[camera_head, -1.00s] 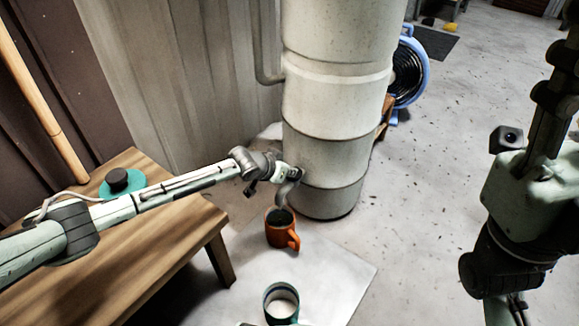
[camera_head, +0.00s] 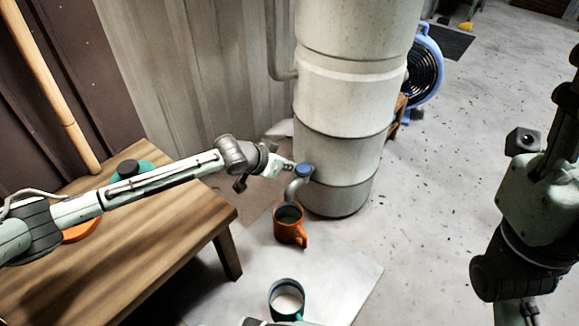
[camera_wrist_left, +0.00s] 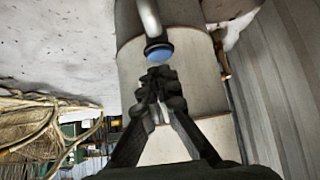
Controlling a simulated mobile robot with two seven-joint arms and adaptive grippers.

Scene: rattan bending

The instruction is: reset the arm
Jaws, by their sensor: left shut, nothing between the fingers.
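My left arm reaches in from the left across the bench. Its gripper (camera_head: 287,166) is shut and empty, just left of the blue cap (camera_head: 304,170) on a curved pipe at the base of the pale cylinder (camera_head: 338,150). In the left wrist view, the shut fingertips (camera_wrist_left: 160,80) point at the blue cap (camera_wrist_left: 160,53), with a small gap. An orange mug (camera_head: 290,228) with dark contents stands under the pipe. My right arm hangs at the right; its gripper is not visible.
The wooden bench (camera_head: 180,225) at left holds a teal disc with a black knob (camera_head: 128,168) and an orange item (camera_head: 82,231). A teal mug (camera_head: 286,300) stands on the pale floor sheet (camera_head: 340,270). A blue fan (camera_head: 425,68) stands behind. The right floor is open.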

